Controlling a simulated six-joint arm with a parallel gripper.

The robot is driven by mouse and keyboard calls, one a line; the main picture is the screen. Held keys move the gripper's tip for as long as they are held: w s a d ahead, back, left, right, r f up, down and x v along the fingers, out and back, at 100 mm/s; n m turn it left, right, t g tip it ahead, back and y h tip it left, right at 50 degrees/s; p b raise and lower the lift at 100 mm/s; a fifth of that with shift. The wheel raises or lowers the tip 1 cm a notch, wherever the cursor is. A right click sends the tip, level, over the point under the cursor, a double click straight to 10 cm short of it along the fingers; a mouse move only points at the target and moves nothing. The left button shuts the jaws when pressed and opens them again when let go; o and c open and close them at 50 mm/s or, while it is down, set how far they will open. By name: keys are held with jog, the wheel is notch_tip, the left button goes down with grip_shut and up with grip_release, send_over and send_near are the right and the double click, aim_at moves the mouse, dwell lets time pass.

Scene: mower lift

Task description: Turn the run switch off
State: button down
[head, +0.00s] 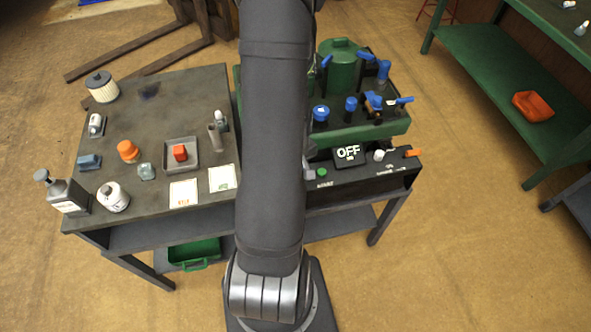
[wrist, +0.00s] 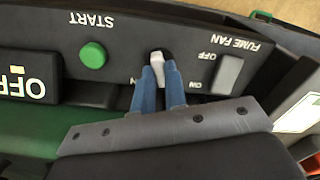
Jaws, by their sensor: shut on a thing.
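The run switch (wrist: 157,58) is a small pale lever in a dark slot on the black control panel (wrist: 125,40), shown upside down in the wrist view. It sits between the green START button (wrist: 93,55) and the FUME FAN rocker (wrist: 228,73). My gripper (wrist: 161,77) has its two blue fingers closed on the lever, one on each side. The fingers cover part of the lever and its label, so its position is unclear. In the head view my arm hides the switch and fingers; the green START button (head: 322,172) shows just right of it.
A sign reading OFF (head: 348,153) stands on the panel beside START, with a white knob (head: 379,155) and an orange part (head: 412,152) further right. A green machine (head: 341,65) with blue handles stands behind. The left table (head: 150,90) holds bottles and small parts.

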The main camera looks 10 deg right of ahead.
jog(key=shift+n, duration=0.5)
jog(key=c, duration=1.5)
grip_release()
jog(key=shift+o, duration=0.2)
jog(key=shift+r, duration=0.1)
notch_tip(320, 180, up, 17)
jog(key=shift+r, duration=0.15)
notch_tip(320, 180, up, 20)
dwell(1.2)
